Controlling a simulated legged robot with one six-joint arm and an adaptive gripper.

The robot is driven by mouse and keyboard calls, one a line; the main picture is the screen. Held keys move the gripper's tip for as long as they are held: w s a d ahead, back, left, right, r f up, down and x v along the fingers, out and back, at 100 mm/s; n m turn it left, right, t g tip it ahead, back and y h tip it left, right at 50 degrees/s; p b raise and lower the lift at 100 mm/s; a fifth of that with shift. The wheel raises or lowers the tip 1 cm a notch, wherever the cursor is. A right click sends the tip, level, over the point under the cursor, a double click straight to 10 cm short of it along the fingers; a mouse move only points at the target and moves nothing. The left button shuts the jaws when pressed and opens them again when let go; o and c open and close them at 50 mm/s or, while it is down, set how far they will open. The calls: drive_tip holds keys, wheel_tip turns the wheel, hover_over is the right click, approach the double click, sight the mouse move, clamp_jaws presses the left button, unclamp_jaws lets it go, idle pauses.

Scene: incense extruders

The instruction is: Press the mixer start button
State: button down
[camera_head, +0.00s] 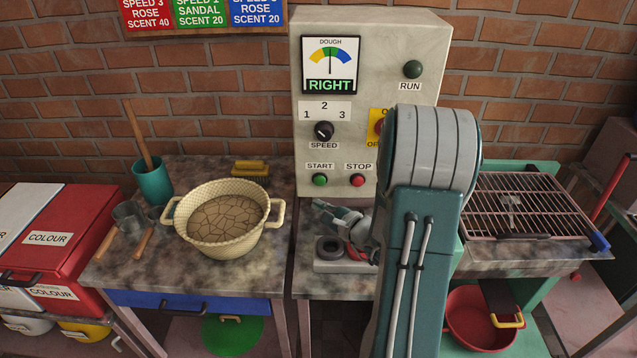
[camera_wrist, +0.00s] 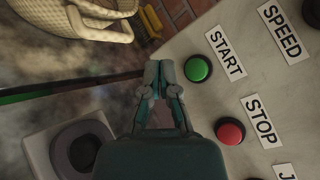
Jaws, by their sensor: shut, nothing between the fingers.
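The green start button (camera_head: 320,180) sits on the cream control panel (camera_head: 425,45), under a START label and left of the red stop button (camera_head: 357,180). In the wrist view the start button (camera_wrist: 198,69) is just right of my fingertips, with the stop button (camera_wrist: 230,131) below it. My gripper (camera_head: 319,206) is shut and empty, below the start button in the head view. In the wrist view my gripper (camera_wrist: 159,75) has its fingertips together, apart from the button in the picture. Contact with the panel does not show.
The speed knob (camera_head: 323,131) and dark green run lamp (camera_head: 412,69) are above. The dough gauge (camera_head: 330,66) reads RIGHT. A grey ring on a pale block (camera_head: 330,248) lies below my gripper. A basket (camera_head: 222,252) stands left; a grill rack (camera_head: 515,205) is right.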

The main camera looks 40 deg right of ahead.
sight(320, 181)
drive_tip(key=w+d, duration=0.1)
drive_tip(key=w, duration=0.1)
drive_tip(key=w+d, duration=0.2)
drive_tip(key=shift+w+d, duration=0.15)
drive_tip(key=shift+d, duration=0.15)
drive_tip(key=shift+a, duration=0.1)
idle(0.4)
drive_tip(key=shift+w, duration=0.1)
idle(0.7)
drive_tip(key=shift+w+d, duration=0.2)
drive_tip(key=shift+d, duration=0.1)
